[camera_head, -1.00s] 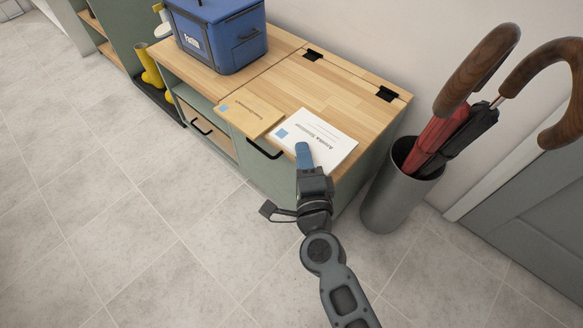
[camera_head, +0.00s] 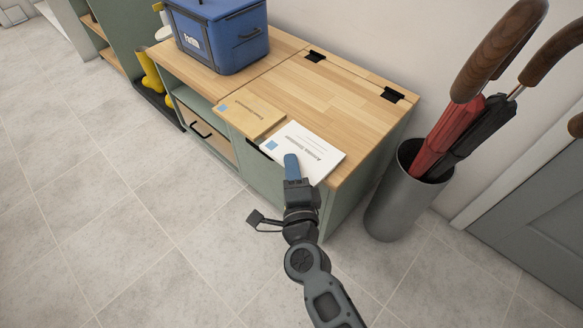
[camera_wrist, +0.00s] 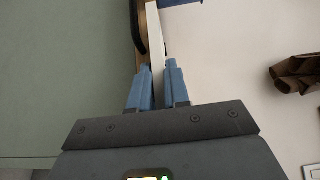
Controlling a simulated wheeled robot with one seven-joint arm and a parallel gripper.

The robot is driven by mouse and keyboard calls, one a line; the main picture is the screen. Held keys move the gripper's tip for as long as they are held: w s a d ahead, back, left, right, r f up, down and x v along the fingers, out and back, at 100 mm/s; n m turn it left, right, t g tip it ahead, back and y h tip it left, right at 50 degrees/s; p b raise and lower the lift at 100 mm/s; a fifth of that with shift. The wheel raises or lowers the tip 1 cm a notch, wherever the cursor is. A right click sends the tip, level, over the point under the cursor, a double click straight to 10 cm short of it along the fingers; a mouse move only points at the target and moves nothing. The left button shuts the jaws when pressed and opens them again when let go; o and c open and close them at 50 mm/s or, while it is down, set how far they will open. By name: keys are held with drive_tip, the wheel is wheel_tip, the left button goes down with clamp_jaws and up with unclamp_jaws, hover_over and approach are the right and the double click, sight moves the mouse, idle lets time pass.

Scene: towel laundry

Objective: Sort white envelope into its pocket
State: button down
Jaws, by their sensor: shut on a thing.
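The white envelope (camera_head: 316,153), with a blue square and printed text, is at the front right edge of the wooden bench top and sticks out past it. My gripper (camera_head: 291,165) is shut on its near edge, with one blue finger showing above it. In the wrist view the envelope (camera_wrist: 155,48) is a thin white strip between the two blue fingertips (camera_wrist: 156,84). A brown envelope (camera_head: 249,116) lies just left of it on the bench. I cannot make out a pocket in either view.
The green bench (camera_head: 352,195) has a hinged wooden top (camera_head: 325,90), clear behind the envelopes. A blue bin (camera_head: 222,38) stands at its left end. A grey umbrella stand (camera_head: 397,205) is at the right. The tiled floor in front is free.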

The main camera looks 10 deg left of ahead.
drive_tip(key=c, duration=1.1)
unclamp_jaws()
drive_tip(key=shift+f, duration=0.1)
drive_tip(key=shift+f+b, duration=0.2)
drive_tip(key=shift+b, duration=0.1)
drive_tip(key=p+v, duration=0.1)
drive_tip(key=v, duration=0.6)
drive_tip(key=shift+s+d+f, duration=0.2)
drive_tip(key=shift+s, duration=0.2)
